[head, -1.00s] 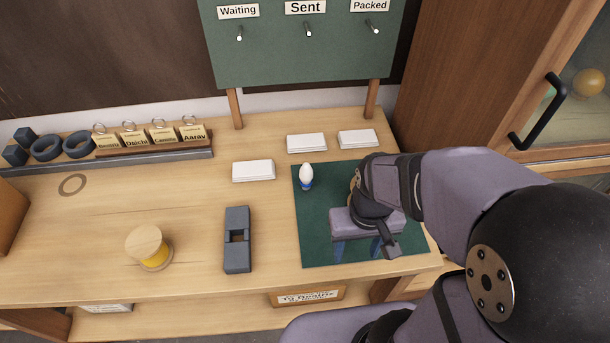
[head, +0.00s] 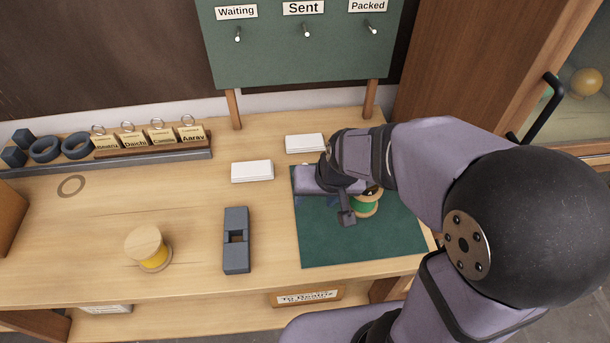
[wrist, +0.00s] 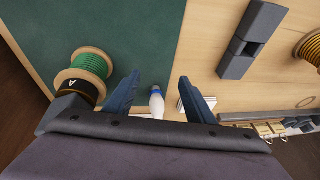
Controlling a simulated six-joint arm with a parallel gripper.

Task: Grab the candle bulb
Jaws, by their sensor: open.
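The candle bulb (wrist: 156,104) is white with a blue base. In the wrist view it shows in the gap between the two fingers of my gripper (wrist: 160,80), with part of it cut off by the gripper body. The fingers are apart, and I see neither of them pressing on the bulb. In the head view my gripper (head: 316,201) is over the back left part of the green mat (head: 380,240), and my arm hides the bulb there.
A spool of green wire (head: 367,206) stands on the mat just right of my gripper. A dark grey block (head: 237,255) with a slot lies left of the mat. White boxes (head: 252,171) lie behind. A yellow spool (head: 149,247) stands farther left.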

